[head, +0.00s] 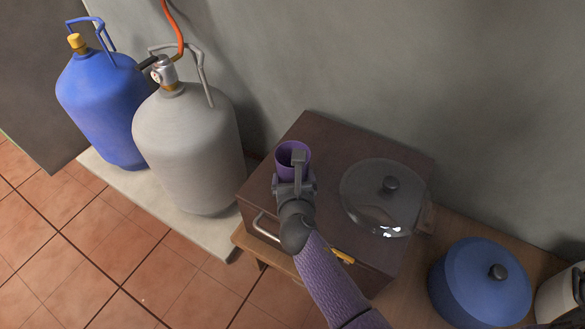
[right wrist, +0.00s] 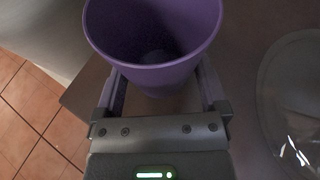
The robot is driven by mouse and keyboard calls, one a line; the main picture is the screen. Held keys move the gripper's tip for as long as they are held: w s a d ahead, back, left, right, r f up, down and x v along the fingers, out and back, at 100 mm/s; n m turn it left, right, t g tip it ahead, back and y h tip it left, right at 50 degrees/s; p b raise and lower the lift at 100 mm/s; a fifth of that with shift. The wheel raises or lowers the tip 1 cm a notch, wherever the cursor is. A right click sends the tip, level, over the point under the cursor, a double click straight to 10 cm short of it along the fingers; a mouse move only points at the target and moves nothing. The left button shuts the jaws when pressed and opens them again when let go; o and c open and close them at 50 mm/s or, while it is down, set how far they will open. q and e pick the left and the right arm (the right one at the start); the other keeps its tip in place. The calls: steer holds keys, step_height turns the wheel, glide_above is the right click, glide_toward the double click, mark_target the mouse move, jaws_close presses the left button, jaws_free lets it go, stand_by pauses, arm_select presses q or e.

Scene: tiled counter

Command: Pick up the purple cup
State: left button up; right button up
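The gripper's fingers (right wrist: 160,92) are spread wide, one on each side of the cup. Their tips are hidden by the cup, so contact cannot be seen.
A glass lid with a dark knob (head: 385,197) lies right of the cup on the box. A blue lidded pot (head: 470,290) stands farther right. A grey gas bottle (head: 190,145) and a blue one (head: 103,110) stand left. A grey wall (head: 400,70) is behind.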

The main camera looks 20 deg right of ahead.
steer(key=c, duration=0.4)
step_height(320, 180, up, 3)
steer(key=p, duration=0.2)
steer(key=shift+r+p, duration=0.15)
steer(key=shift+p, duration=0.25)
steer(key=shift+c, duration=0.2)
arm_select(q)
step_height(320, 180, up, 8)
steer(key=p, duration=0.6)
steer(key=shift+w+t, duration=0.25)
steer(key=shift+t, duration=0.15)
arm_select(e)
step_height(320, 180, up, 7)
